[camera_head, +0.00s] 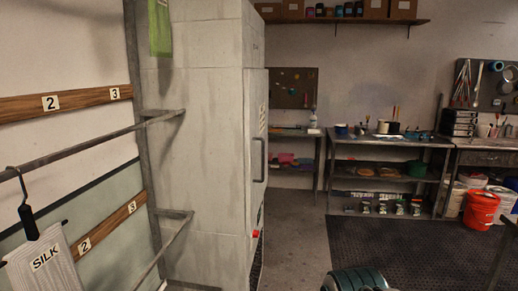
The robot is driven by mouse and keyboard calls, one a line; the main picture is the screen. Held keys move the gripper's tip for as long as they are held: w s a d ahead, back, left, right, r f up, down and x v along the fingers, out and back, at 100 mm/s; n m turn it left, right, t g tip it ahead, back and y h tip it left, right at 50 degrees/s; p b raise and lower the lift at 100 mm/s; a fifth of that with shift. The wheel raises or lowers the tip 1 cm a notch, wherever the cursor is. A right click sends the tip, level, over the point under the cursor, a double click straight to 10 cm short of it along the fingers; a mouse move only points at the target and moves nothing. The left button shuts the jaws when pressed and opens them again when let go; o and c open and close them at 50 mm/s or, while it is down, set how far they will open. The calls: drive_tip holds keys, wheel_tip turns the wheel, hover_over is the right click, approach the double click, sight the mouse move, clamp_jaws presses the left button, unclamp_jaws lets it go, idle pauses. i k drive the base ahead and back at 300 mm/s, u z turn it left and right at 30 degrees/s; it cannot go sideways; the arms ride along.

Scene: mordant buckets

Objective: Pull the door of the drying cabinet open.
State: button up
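The drying cabinet (205,150) is a tall, pale grey, worn box left of the middle. I see its broad side wall, and its front faces right at a steep angle. The door (250,125) shows as a narrow strip on that front, with a dark vertical bar handle (263,160) standing off it. It looks shut or nearly so, but the steep angle hides any small gap. A rounded, ribbed teal and grey part at the bottom edge looks like part of my arm. My gripper is not in view, and no contact with the handle shows.
Wall rails (100,146) and a hanger with a "SILK" tag (45,258) are at the left. Open floor (300,235) lies right of the cabinet, with a dark mat (375,250) beyond. Workbenches (385,140) and an orange bucket (481,209) stand at the back right.

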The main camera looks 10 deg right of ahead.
sight(257, 82)
drive_tip(key=z, duration=0.15)
drive_tip(key=i, duration=1)
drive_tip(key=u, duration=0.25)
